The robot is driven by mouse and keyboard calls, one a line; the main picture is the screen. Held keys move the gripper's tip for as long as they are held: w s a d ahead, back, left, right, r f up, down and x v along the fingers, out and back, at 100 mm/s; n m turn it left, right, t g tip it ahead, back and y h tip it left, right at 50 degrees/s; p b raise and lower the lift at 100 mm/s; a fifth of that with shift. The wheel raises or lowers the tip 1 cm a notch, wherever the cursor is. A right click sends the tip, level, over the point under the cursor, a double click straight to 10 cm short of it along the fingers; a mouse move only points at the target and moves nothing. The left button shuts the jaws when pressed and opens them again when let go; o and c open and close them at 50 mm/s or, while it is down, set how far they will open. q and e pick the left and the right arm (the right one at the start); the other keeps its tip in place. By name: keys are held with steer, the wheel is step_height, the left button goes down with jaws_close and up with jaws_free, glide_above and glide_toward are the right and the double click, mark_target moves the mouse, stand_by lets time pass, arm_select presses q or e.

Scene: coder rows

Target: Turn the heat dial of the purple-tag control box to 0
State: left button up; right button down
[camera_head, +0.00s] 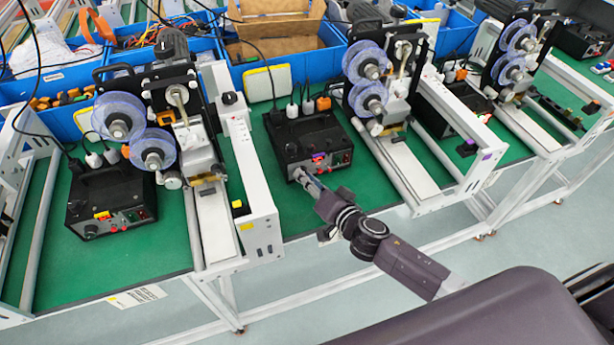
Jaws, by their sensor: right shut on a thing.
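The purple-tag control box (308,133) is a black box with a carry handle on the green table, in the middle of the head view. Its front panel carries a small purple tag (318,157) and some red and small round controls. My right gripper (299,174) comes in from the lower right and touches the lower left of this front panel. It is shut on the heat dial, which the fingers cover, so its pointer and scale cannot be read. My left gripper is not in view.
A similar black box with a yellow tag (101,215) stands at the left. Coder machines with clear purple reels (152,149) stand on both sides of the middle box. Cables and plugs rise behind it. Green table (352,188) is bare to its right.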

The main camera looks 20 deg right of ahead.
steer(key=shift+a+r+n+h+p, duration=0.15)
steer(key=shift+n+h+p, duration=0.45)
steer(key=shift+n, duration=0.3)
steer(key=shift+n+h, duration=0.3)
steer(key=shift+n, duration=0.3)
steer(key=shift+a+f+n+h, duration=0.1)
steer(key=shift+f+n+h, duration=0.1)
steer(key=shift+n+h, duration=0.65)
steer(key=shift+f+n+h+b, duration=0.1)
steer(key=shift+n+h+b, duration=0.35)
steer(key=shift+n+b, duration=0.6)
steer(key=shift+a+f+n+h+b, duration=0.1)
steer(key=shift+n+h+b, duration=0.4)
steer(key=shift+n+b, duration=0.55)
steer(key=n+h+b, duration=0.1)
steer(key=n+b, duration=0.1)
steer(key=b, duration=0.1)
steer(key=n+t+h+b, duration=0.1)
steer(key=n+b, duration=0.2)
steer(key=b, duration=0.1)
steer(key=shift+a+f+n+b, duration=0.15)
steer(key=shift+n+b, duration=0.1)
steer(key=shift+b, duration=0.05)
steer(key=shift+n+t+h+b, duration=0.4)
steer(key=shift+n+h+b, duration=0.2)
steer(key=shift+n+b, duration=0.8)
